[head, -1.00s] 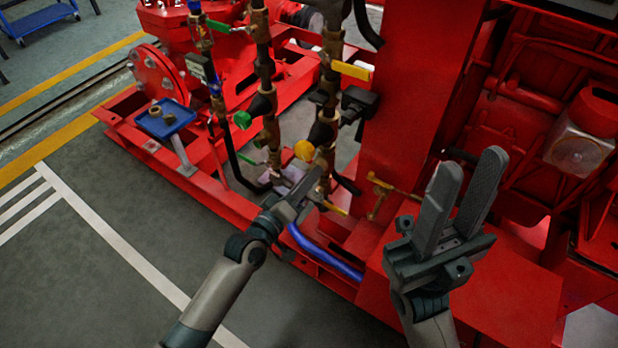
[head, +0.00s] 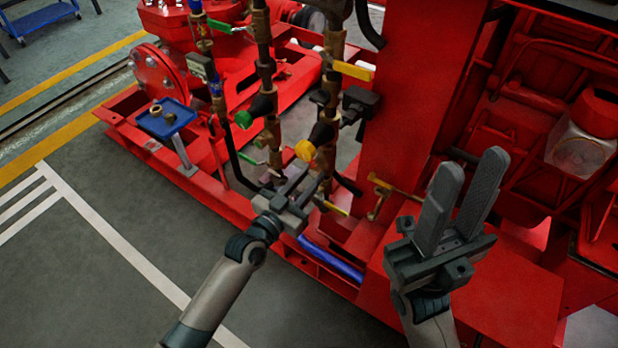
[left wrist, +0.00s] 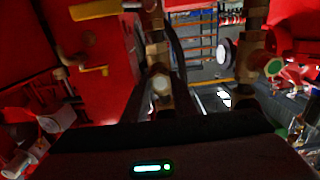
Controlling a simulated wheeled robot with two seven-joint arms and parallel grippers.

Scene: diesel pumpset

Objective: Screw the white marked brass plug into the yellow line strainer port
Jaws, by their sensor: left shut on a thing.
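My left gripper (head: 316,172) is low in front of the brass pipe line with the yellow handle (head: 352,71). Its two fingers point up toward that line's lower fittings (head: 326,153), beside a round yellow cap (head: 305,150). In the left wrist view, a brass plug with a pale round face (left wrist: 161,83) appears between the fingertips, in front of brass pipework. The port itself is hidden or too small to make out, so I cannot tell whether the plug touches it. My right gripper (head: 470,167) is open and empty, its fingers pointing up.
A blue tray (head: 182,112) with brass pieces stands on a post at the left. A second pipe line with a green cap (head: 243,119) is left of the yellow one. A red column (head: 405,100) stands close on the right. A blue hose (head: 332,258) runs below.

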